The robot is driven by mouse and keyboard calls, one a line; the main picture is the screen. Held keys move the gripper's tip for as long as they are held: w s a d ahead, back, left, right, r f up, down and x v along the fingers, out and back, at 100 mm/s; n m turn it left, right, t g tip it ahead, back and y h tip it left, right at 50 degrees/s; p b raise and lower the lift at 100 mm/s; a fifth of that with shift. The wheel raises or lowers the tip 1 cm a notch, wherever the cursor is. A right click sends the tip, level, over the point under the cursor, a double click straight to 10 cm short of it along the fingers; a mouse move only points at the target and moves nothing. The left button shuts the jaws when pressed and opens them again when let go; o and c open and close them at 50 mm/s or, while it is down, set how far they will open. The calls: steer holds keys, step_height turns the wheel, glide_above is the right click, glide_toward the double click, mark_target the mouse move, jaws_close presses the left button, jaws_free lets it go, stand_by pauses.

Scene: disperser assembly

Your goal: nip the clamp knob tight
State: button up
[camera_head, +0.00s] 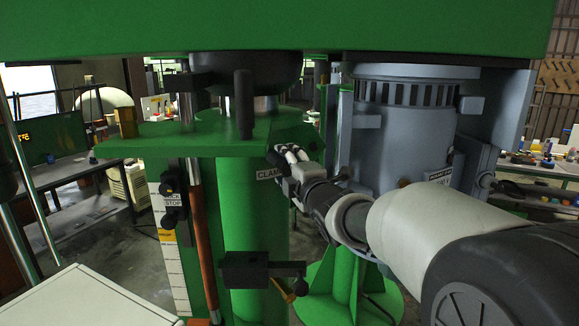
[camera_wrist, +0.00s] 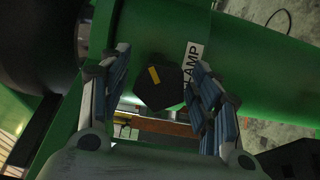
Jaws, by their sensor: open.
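The clamp knob (camera_wrist: 160,90) is a dark faceted knob with a yellow mark, seen in the wrist view in front of the green column (camera_wrist: 235,40). In the head view my gripper (camera_head: 284,153) is at the right side of the green column (camera_head: 252,225), and hides most of the knob.
A grey motor housing (camera_head: 395,140) stands close to the right, beside my arm. A green plate (camera_head: 200,136) with a dark upright post (camera_head: 244,103) lies above the column. A black block with a small lever (camera_head: 262,270) juts out lower down. A pale surface (camera_head: 85,300) is at bottom left.

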steer(key=c, duration=1)
